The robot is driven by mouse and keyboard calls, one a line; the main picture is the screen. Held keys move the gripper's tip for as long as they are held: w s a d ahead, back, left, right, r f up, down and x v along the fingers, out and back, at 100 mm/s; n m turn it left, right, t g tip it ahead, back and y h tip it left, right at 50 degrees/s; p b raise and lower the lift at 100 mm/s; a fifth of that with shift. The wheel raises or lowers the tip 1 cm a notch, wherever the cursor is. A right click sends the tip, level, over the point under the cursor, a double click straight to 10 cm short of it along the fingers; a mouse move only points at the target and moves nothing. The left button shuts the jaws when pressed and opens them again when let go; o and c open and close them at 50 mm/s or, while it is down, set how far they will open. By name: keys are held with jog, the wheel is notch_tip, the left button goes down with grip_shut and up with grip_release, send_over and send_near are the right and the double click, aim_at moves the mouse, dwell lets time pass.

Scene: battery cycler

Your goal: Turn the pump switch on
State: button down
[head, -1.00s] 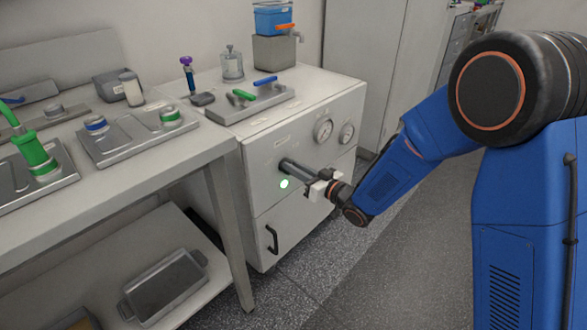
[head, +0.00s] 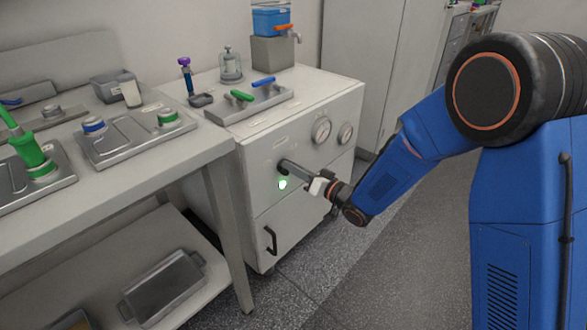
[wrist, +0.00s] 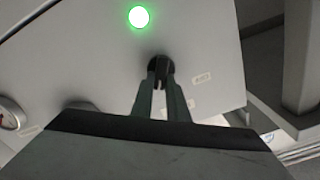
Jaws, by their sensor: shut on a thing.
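The pump switch is a small dark knob (wrist: 163,66) on the front panel of the white cabinet (head: 290,225), mostly hidden by my fingers. My gripper (wrist: 160,82) is shut on it, with both fingertips at the knob. In the head view my gripper (head: 286,166) reaches to the upper left of the cabinet front, and the knob itself is covered there. A round green lamp (head: 282,184) glows just below the fingers. The same lamp (wrist: 138,17) is lit bright green in the wrist view.
Two round gauges, one at left (head: 321,131) and one at right (head: 345,133), sit on the panel. A black door handle (head: 271,240) is below. A tray with green and blue valve handles (head: 248,106) stands on top. A bench (head: 190,160) is at left; the floor at right is clear.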

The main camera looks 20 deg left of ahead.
jog(key=shift+f, duration=0.1)
jog(key=c, duration=1.7)
grip_release()
jog(key=shift+d, duration=0.1)
jog(key=v, duration=1.7)
jog(key=shift+s+d, duration=0.15)
